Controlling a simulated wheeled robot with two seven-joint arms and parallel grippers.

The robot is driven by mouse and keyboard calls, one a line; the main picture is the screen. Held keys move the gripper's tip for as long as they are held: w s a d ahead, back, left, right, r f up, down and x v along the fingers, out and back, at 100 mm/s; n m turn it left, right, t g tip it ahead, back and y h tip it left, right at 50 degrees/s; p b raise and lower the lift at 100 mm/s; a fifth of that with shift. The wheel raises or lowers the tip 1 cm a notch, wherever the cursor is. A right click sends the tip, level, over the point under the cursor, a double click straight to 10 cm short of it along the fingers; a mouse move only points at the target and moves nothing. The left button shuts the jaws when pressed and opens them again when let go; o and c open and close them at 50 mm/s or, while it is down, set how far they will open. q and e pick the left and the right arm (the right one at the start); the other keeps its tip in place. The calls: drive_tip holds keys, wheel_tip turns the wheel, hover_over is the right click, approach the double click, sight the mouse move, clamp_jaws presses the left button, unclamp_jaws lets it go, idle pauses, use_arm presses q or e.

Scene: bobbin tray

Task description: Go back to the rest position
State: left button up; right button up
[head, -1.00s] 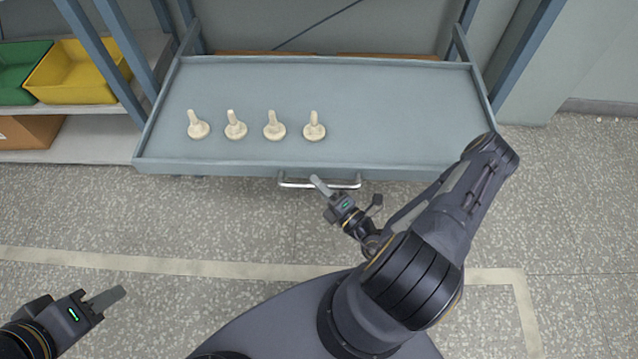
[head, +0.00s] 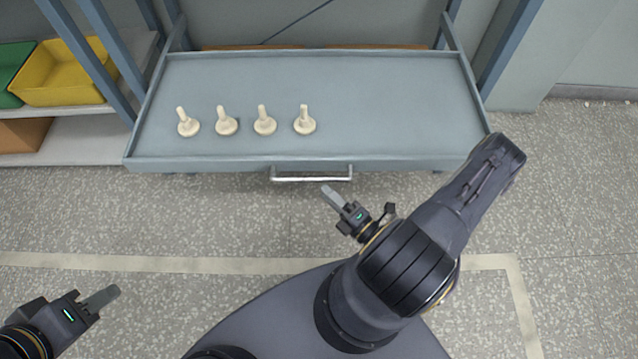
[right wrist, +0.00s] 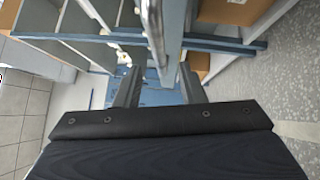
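My right gripper (head: 332,196) is in front of the blue-grey tray (head: 390,158), just below and right of the middle of its silver handle (head: 312,179) in the head view. In the right wrist view its two fingers (right wrist: 158,88) stand apart with nothing held between them. My left gripper (head: 101,298) is at the lower left over the floor, far from the tray. Its fingers are seen edge-on and overlap, so its opening is unclear; no object shows in it. Several cream bobbins (head: 264,124) stand upright in a row on the tray's left half.
A shelf at the upper left holds a yellow bin (head: 65,75) and a green bin (head: 14,70). Blue posts (head: 508,45) flank the tray. The tray's right half is bare. The speckled floor (head: 200,215) in front is clear, with a pale line marked on it.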

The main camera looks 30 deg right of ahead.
drive_tip(key=shift+s+d, duration=0.1)
drive_tip(key=shift+s, duration=0.45)
